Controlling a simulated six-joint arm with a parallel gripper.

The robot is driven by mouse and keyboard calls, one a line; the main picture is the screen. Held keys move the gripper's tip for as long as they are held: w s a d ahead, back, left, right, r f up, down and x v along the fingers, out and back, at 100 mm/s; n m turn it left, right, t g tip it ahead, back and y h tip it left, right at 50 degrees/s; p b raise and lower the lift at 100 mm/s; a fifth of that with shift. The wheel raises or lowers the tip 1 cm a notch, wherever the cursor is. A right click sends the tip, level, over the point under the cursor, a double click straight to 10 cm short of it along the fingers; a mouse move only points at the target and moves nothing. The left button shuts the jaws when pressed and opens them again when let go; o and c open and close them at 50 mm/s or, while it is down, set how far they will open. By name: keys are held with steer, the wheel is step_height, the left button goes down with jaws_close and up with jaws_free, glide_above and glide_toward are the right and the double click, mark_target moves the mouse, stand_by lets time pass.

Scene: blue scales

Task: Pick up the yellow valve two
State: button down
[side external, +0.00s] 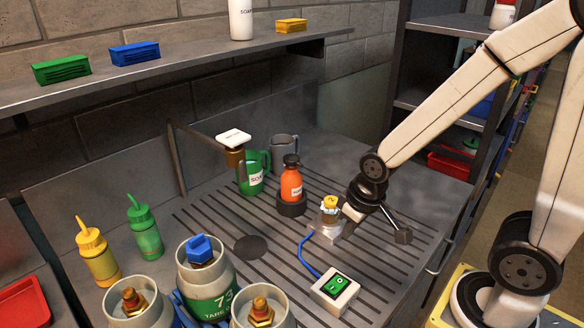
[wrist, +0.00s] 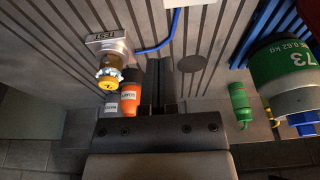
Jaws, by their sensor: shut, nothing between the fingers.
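The yellow valve (side external: 330,202) sits upright on a brass fitting on a small pale scale (side external: 326,232) in the side view. In the side view my gripper end is just right of the valve, close to the scale. The fingertips are hard to make out there, and I cannot tell whether they touch anything.
An orange bottle (side external: 291,183) stands behind the valve, with a green mug (side external: 256,172) and grey mug (side external: 285,150) beyond. A blue cable joins the scale to a green switch box (side external: 336,289). Cylinders (side external: 207,283) stand front left. The slatted bench right of the switch box is clear.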

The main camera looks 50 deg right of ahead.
steer(key=c, duration=1.3)
jaws_free()
steer(key=o, duration=1.2)
steer(key=shift+o, duration=0.2)
steer(key=shift+r, duration=0.1)
